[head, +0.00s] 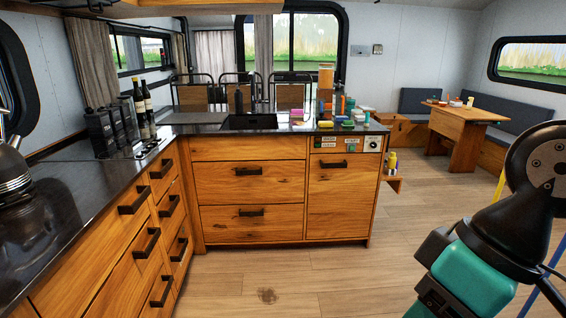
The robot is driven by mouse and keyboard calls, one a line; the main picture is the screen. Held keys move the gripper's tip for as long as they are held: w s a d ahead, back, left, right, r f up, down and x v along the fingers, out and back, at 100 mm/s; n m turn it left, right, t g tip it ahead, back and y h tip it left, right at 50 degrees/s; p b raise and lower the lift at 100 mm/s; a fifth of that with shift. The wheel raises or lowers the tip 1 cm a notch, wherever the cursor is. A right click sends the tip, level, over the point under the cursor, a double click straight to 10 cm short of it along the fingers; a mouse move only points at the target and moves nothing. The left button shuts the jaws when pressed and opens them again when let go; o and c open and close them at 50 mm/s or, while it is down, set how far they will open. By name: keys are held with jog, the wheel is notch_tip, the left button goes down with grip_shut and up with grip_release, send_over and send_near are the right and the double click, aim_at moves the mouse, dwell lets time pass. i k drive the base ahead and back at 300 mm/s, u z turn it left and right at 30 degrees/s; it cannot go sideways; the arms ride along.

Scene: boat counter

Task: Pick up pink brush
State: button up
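Several small coloured cleaning items stand and lie in a cluster on the dark counter at its far right end. A small pink item (297,113) lies there just right of the sink; it is too small to tell if it is the pink brush. My gripper's fingers are not in view. Only black and teal links of my arm show at the lower right, well apart from the counter in the picture.
The dark sink (250,122) is left of the cluster. Bottles (143,100), black canisters (103,132) and a kettle (12,172) stand on the left counter (75,200). Chairs stand behind the sink. A wooden table (466,112) is at right.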

aim_at(295, 113)
jog(key=u, duration=0.05)
jog(key=i, duration=4.4)
jog(key=u, duration=0.05)
